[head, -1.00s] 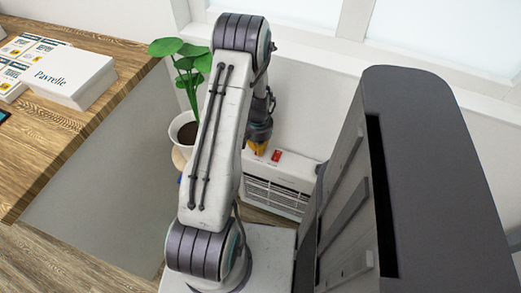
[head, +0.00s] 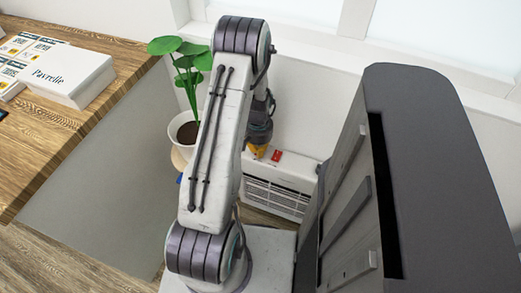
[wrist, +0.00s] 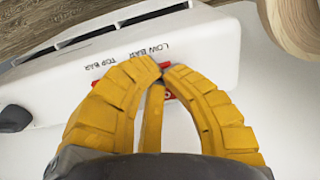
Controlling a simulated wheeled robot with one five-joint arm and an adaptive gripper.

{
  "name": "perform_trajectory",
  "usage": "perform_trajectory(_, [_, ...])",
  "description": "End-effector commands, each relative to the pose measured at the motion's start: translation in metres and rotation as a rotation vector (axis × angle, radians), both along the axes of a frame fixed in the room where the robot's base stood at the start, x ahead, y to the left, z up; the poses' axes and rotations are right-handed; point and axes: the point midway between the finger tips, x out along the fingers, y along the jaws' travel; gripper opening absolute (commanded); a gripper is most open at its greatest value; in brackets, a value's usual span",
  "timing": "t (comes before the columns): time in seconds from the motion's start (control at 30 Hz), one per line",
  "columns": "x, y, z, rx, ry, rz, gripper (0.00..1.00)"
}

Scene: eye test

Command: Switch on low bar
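A white heater (head: 295,170) with a slatted front stands low by the wall; its top also shows in the wrist view (wrist: 215,38). The labels LOW BAR and TOP BAR are printed on it, upside down in the wrist view. A red switch (head: 276,155) shows on its top in the head view. My gripper (wrist: 163,67), with yellow fingers, is shut and empty, tips together over that switch area. Contact cannot be told.
A potted plant (head: 187,132) stands left of my arm on a round wooden stand. A wooden table (head: 60,130) with a white box (head: 75,78) is at the left. A tall dark grey cabinet-like object (head: 440,180) stands close on the right, leaving a narrow space around the heater.

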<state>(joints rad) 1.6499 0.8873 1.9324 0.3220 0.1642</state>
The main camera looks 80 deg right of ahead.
Motion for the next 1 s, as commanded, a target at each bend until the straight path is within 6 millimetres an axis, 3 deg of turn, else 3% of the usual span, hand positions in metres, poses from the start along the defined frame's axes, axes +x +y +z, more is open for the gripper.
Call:
perform_trajectory(0.37, [0.000, 0.000, 0.004, -0.001, 0.000, 0.000, 0.00])
perform_trajectory(1.0, [0.000, 0.000, 0.047, 0.000, 0.000, 0.000, 0.00])
